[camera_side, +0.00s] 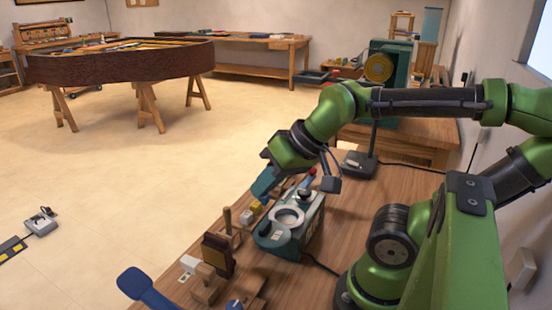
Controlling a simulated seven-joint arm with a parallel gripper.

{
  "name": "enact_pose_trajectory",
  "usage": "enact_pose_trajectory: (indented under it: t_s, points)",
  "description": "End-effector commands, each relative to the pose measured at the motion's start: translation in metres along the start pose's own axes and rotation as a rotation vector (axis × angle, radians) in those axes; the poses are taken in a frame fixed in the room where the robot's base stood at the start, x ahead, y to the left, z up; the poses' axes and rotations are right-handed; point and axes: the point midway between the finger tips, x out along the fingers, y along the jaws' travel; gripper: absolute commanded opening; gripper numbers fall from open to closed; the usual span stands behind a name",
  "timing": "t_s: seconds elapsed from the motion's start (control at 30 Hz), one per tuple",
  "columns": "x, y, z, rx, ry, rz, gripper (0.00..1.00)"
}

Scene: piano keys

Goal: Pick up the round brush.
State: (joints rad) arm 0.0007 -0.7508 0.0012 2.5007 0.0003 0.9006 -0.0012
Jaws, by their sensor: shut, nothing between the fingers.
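My gripper (262,188) reaches down and to the left over the far part of the workbench, close behind a teal machine with a round opening (290,217). Its fingers are together, and I see nothing held between them. I cannot pick out the round brush with certainty. Small items lie below and beside the fingers, including a yellow block (256,208), but they are too small to tell apart. My gripper partly hides that area.
The wooden workbench (345,215) holds a brown block (217,255), wooden pieces (205,291) and a lamp base (358,164) around the machine. A blue paddle-shaped thing (146,289) is at the front left. Open floor lies left of the bench.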

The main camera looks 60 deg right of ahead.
Motion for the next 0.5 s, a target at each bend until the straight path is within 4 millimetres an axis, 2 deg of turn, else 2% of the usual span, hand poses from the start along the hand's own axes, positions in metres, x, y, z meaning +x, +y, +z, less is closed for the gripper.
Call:
enact_pose_trajectory:
  t_s: [0.47,0.5]
  points:
    - [0.0,0.0,-0.0004,0.001,0.0,0.0,0.0]
    - [0.0,0.0,-0.0004,0.001,0.0,0.0,0.05]
